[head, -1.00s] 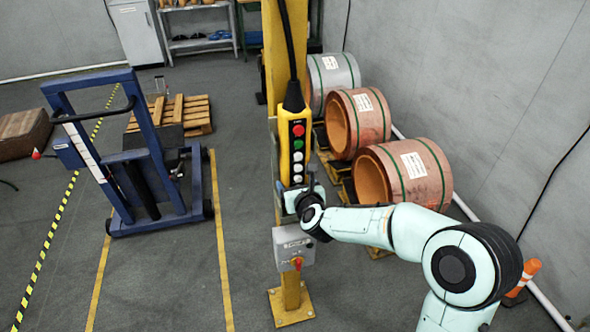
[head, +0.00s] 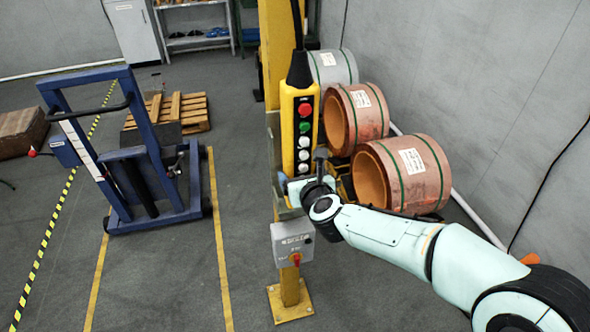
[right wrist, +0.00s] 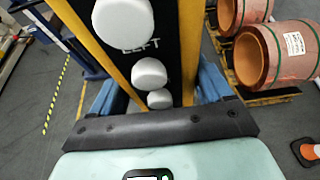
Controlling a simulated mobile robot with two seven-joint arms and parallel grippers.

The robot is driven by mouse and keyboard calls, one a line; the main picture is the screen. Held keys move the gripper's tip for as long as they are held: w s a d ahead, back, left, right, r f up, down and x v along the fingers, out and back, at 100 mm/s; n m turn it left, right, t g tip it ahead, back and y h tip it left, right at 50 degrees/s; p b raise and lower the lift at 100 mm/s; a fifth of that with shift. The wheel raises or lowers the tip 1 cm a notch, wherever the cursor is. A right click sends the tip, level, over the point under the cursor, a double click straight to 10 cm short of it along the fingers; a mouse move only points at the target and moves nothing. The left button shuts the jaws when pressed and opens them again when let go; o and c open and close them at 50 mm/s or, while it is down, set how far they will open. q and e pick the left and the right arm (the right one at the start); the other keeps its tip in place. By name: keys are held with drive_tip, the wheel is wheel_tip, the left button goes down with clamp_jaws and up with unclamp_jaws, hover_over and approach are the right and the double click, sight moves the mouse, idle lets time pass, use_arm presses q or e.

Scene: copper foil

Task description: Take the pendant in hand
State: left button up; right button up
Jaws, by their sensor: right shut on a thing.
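The pendant (head: 299,125) is a yellow box with a black face. Red, green and white buttons run down it, and it hangs upright from a black cable in front of the yellow post. My right gripper (head: 303,183) is shut on its lower end. In the right wrist view the pendant (right wrist: 185,50) stands close in front of the gripper (right wrist: 160,105), with white buttons large and the blue fingers on either side of it. My left gripper is not in view.
A grey control box (head: 292,244) with a red knob is on the yellow post below. A blue lift truck (head: 130,160) stands at the left. Floor between is clear.

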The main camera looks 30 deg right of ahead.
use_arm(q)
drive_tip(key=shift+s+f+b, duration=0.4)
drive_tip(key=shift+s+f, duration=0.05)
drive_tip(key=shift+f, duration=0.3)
use_arm(e)
drive_tip(key=s+a, duration=0.3)
drive_tip(key=s, duration=1)
drive_tip(key=shift+s+a, duration=0.2)
drive_tip(key=shift+s, duration=0.2)
